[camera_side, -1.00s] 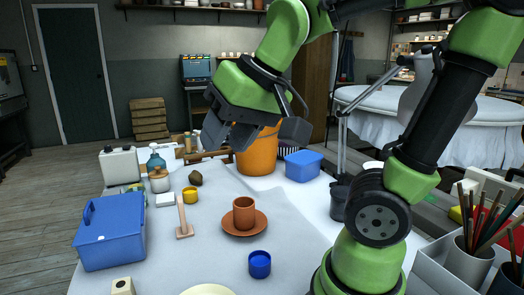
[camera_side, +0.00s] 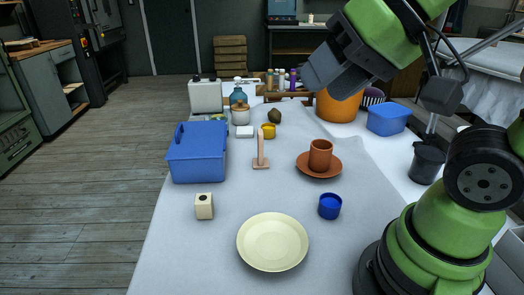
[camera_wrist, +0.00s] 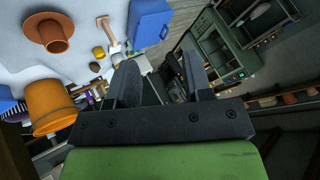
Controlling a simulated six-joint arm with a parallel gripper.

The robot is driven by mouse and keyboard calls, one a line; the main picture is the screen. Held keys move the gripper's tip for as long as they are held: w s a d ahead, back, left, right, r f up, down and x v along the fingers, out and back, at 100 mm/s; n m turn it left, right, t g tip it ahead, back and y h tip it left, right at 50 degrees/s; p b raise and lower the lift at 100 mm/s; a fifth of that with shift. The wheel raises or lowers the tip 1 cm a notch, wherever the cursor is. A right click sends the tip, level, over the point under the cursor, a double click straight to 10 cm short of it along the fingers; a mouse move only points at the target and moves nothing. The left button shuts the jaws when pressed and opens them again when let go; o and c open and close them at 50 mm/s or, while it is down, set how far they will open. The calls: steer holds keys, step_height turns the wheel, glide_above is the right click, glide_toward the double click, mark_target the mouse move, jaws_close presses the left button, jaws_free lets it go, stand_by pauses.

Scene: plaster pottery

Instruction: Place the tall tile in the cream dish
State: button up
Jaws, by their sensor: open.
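The cream dish (camera_side: 272,242) is a shallow round plate, empty, at the near end of the cloth-covered table. No piece is plainly the tall tile. A narrow pinkish-tan upright (camera_side: 261,148) on a small flat foot stands mid-table; a cream block (camera_side: 204,206) with a dark hole stands left of the dish, and a flat white piece (camera_side: 244,131) lies farther back. The upright also shows in the wrist view (camera_wrist: 107,30). My gripper (camera_side: 318,78) is open, empty and high in the air near the orange bucket, apart from these pieces; its fingers (camera_wrist: 162,80) show in the wrist view.
A terracotta cup (camera_side: 320,154) stands on a saucer (camera_side: 319,170) right of the upright. A blue box (camera_side: 198,155) stands left, a small blue pot (camera_side: 330,206) near the dish. The orange bucket (camera_side: 338,107) and a blue tub (camera_side: 388,119) stand behind. Cloth around the dish is clear.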

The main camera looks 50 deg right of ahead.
steer(key=w+f+m+t+h, duration=0.1)
steer(key=w+f+m+t, duration=0.15)
steer(key=w, duration=0.85)
steer(key=m+h, duration=0.3)
steer(key=h, duration=0.3)
glide_toward(261, 138)
steer(key=w+a+r, duration=0.3)
steer(key=a+r, duration=0.1)
steer(key=a, duration=0.1)
steer(key=d+f+h, duration=0.3)
steer(key=f+h, duration=0.2)
steer(key=f, duration=0.1)
steer(key=shift+n+g, duration=0.35)
steer(key=shift+g, duration=0.1)
steer(key=x, duration=0.9)
steer(key=shift+s+d+f, duration=0.1)
steer(key=shift+d+f, duration=0.2)
steer(key=shift+f, duration=0.1)
steer(key=shift+c, duration=0.2)
jaws_close()
